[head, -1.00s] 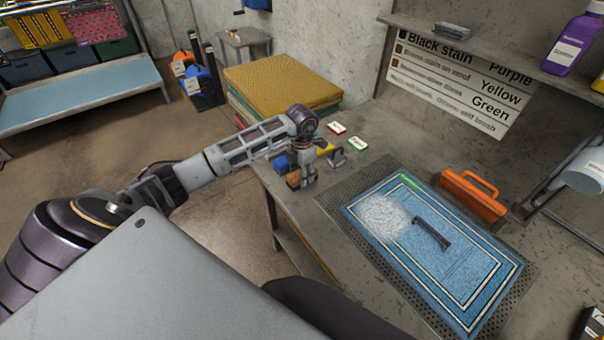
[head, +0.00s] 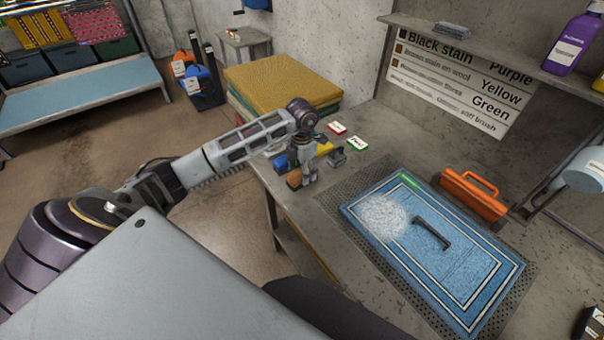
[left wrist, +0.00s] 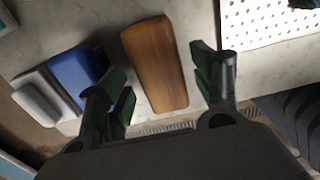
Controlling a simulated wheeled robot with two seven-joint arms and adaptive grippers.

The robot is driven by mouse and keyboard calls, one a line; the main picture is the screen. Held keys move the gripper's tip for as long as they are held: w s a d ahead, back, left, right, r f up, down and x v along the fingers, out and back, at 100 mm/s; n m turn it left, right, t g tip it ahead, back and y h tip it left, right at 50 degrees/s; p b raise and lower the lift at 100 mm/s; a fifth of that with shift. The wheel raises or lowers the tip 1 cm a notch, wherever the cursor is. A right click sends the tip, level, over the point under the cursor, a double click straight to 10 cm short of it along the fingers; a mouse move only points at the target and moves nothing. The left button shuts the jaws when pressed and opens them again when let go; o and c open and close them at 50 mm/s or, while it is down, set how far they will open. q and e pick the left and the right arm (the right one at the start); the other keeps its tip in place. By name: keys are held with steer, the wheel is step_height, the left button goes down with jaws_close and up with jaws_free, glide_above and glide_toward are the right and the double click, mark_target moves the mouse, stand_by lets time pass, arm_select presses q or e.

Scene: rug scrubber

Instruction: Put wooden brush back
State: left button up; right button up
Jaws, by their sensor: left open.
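The wooden brush (head: 294,179) is a brown block at the left end of the workbench, partly hidden by my left gripper (head: 305,180). In the left wrist view the wooden brush (left wrist: 157,62) lies on the grey bench top, slightly tilted in the picture. My left gripper (left wrist: 163,88) is open there, with one green-padded finger on each side of the brush. Gaps show between both fingers and the brush, so it is not clamped. My right gripper is in neither view.
A blue block (left wrist: 76,72) and a pale block (left wrist: 40,95) lie left of the brush. A blue rug (head: 470,285) with white foam (head: 382,216) and a black handle-like object (head: 431,233) lies on a perforated mat.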

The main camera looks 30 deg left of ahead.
arm_select(q)
step_height(320, 180, up, 9)
steer(key=shift+f+b, duration=0.2)
steer(key=shift+b, duration=0.35)
steer(key=shift+r, duration=0.95)
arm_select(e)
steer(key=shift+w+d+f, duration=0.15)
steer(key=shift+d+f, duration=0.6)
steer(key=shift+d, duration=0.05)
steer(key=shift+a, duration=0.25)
